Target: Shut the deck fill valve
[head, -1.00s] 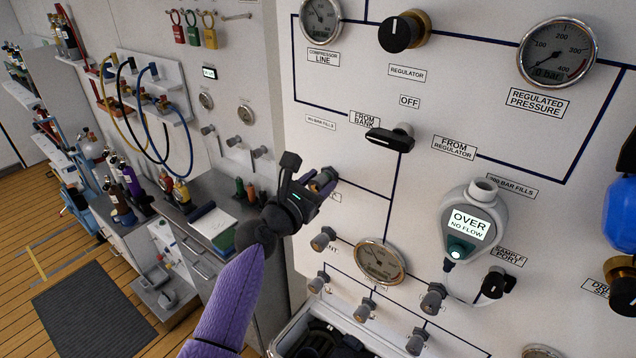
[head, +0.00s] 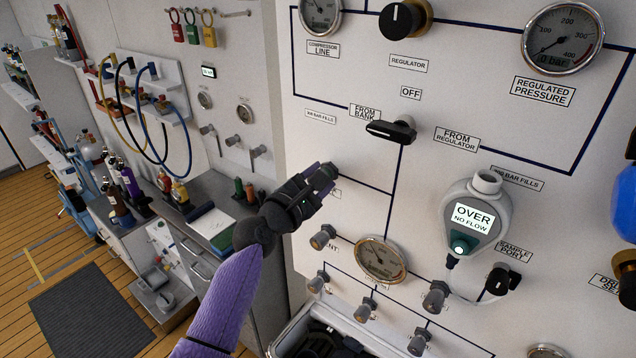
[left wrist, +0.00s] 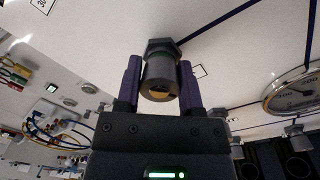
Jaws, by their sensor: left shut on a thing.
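My left gripper (head: 318,180) reaches the left part of the white panel. It is shut on a grey valve knob, mostly hidden by the gripper in the head view. The left wrist view shows this knob (left wrist: 160,74) between the two purple fingers (left wrist: 159,85), its hex base against the panel. A small label beside it is mostly covered, so I cannot read the valve's name. Similar grey knobs stand lower down, one just below the gripper (head: 322,237). My right gripper is not in view.
A small gauge (head: 381,259) sits below right of the gripper. A black lever handle (head: 391,131) and a meter reading OVER, NO FLOW (head: 472,218) project from the panel. An open case (head: 300,328) stands below. A workbench with bottles lies left.

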